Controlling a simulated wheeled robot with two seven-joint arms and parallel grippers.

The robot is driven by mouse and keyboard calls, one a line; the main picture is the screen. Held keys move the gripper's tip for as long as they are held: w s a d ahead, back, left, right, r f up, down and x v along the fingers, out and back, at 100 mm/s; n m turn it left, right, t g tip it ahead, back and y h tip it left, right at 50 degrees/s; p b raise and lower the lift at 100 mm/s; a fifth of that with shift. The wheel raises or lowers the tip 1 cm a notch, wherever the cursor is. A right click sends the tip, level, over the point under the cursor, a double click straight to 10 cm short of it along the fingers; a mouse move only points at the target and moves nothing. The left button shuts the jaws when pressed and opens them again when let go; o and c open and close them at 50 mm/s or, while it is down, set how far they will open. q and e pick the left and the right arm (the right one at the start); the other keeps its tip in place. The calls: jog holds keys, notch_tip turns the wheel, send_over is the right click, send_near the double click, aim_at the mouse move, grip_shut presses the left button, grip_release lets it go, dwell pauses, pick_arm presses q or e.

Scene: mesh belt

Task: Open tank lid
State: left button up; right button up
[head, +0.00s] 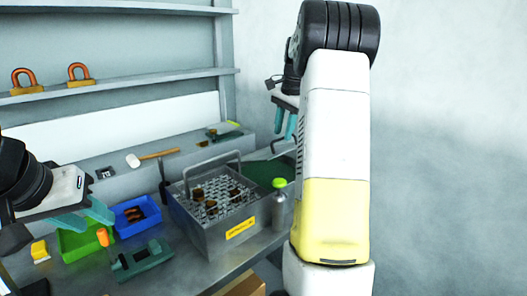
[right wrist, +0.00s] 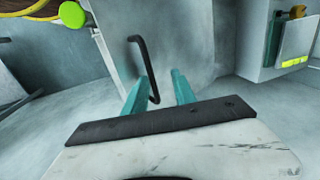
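A grey metal tank (head: 225,238) with a yellow label stands on the bench in the head view. A mesh surface with several brown parts and a raised bar handle (head: 208,160) show at its top. In the right wrist view, a grey panel (right wrist: 180,38) carries a black bar handle (right wrist: 143,58); I cannot tell for sure that it is the lid. My right gripper (right wrist: 158,80) is open, its teal fingers apart with the handle's lower end between them in the picture. It also shows behind my right arm in the head view (head: 285,124). My left gripper (head: 84,216) is open and empty.
A green bin (head: 82,244), a blue bin (head: 136,216) with brown parts and a green tool (head: 142,260) lie left of the tank. A grey bottle with a green cap (head: 279,205) stands at its right. A mallet (head: 150,156) lies behind.

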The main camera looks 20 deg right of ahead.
aim_at(291, 148)
jog(key=s+f, duration=0.1)
jog(key=f, duration=0.1)
jog(key=s+d+f, duration=0.1)
jog(key=f, duration=0.1)
jog(key=s+f, duration=0.1)
jog(key=shift+s+d+f, duration=0.15)
jog(key=shift+s+f, duration=0.05)
jog(key=shift+f, duration=0.2)
